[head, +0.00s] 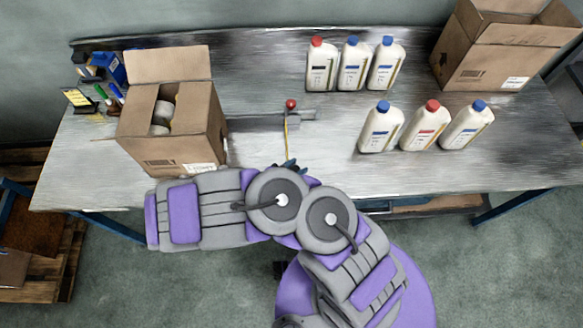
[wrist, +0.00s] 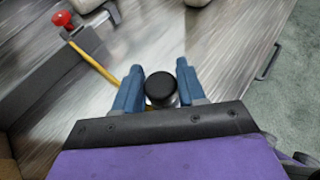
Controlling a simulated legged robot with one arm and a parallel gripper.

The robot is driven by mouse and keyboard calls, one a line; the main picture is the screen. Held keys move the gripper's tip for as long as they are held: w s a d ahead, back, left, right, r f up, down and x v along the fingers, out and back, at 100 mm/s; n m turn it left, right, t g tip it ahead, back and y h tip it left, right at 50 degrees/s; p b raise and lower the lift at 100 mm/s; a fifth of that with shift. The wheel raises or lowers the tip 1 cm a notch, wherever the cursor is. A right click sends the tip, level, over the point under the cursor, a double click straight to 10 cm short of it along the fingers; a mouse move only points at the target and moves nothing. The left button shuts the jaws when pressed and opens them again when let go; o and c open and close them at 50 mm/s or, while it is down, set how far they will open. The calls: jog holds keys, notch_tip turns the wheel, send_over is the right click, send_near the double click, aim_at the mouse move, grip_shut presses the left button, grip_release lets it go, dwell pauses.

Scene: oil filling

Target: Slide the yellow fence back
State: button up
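The yellow fence (head: 286,138) is a thin yellow bar across the metal table, running from a red knob (head: 291,104) toward the front edge. In the wrist view, the yellow fence (wrist: 95,66) slants from the red knob (wrist: 63,18) toward the left finger. My gripper (head: 290,164) is at the table's front edge, by the near end of the fence. In the wrist view, the blue fingers of my gripper (wrist: 160,75) are apart. A round black-topped part (wrist: 160,88) shows between them; I cannot tell what it belongs to. Contact with the fence is unclear.
A grey rail (head: 262,123) runs beside the fence. An open cardboard box (head: 180,150) with bottles stands left; another box (head: 495,60) stands at back right. Several white bottles (head: 380,130) with red or blue caps stand right of the fence. The table between them is clear.

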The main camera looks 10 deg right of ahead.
jog(key=shift+o, duration=0.4)
jog(key=shift+s+d+f, duration=0.1)
jog(key=shift+s+f, duration=0.05)
jog(key=shift+f, duration=0.05)
jog(key=shift+d+r, duration=0.1)
jog(key=shift+d, duration=0.05)
jog(key=shift+a, duration=0.2)
jog(key=shift+r, duration=0.1)
jog(key=shift+s+a+r, duration=0.15)
jog(key=shift+a, duration=0.25)
jog(key=p+v, duration=0.3)
jog(key=v, duration=1.3)
jog(key=shift+s, duration=0.15)
jog(key=shift+a, duration=0.1)
